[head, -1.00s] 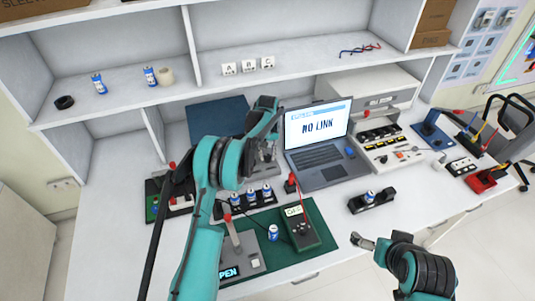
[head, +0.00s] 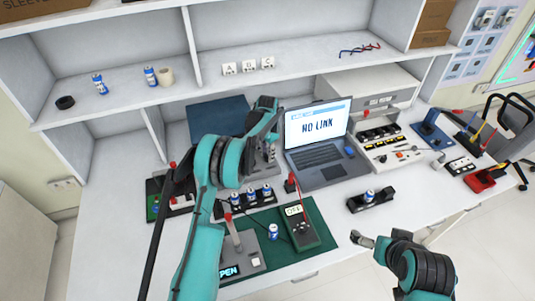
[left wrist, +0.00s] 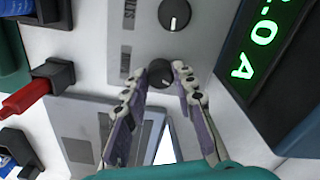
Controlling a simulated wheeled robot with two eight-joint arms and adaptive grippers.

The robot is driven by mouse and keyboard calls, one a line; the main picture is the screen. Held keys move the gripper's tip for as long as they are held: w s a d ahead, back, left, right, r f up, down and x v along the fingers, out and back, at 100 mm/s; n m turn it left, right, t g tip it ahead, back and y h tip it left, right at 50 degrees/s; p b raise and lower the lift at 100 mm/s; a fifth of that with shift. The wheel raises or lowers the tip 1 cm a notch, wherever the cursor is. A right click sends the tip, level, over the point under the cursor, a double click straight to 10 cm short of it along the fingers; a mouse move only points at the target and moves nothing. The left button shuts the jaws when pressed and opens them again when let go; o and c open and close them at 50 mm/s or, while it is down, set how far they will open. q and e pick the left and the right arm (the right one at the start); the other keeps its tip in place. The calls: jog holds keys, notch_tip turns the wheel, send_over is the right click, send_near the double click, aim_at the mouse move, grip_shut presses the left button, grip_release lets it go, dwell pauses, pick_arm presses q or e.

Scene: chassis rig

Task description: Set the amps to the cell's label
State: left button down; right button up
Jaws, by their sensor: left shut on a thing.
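In the left wrist view my left gripper (left wrist: 160,88) is shut on a dark round amps knob (left wrist: 160,72) on a grey panel (left wrist: 145,40). A second knob (left wrist: 174,14) with a white pointer line sits above it. A black display (left wrist: 265,60) on the right shows green characters ending in "0A", partly cut off. In the head view the left gripper (head: 264,155) is mostly hidden behind my arm. Blue-and-white cells (head: 251,195) stand in a black holder, and one cell (head: 273,232) stands on the green mat; their labels are too small to read. My right gripper (head: 361,240) hangs near the bench's front edge.
A laptop (head: 320,140) shows "NO LINK". Another cell (head: 369,196) sits in a black cradle. In the wrist view a red plug (left wrist: 25,100) sits in a black socket at left.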

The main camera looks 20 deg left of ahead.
pick_arm(q)
jog(key=shift+m, duration=0.7)
jog(key=c, duration=1.2)
grip_release()
notch_tip(320, 180, up, 12)
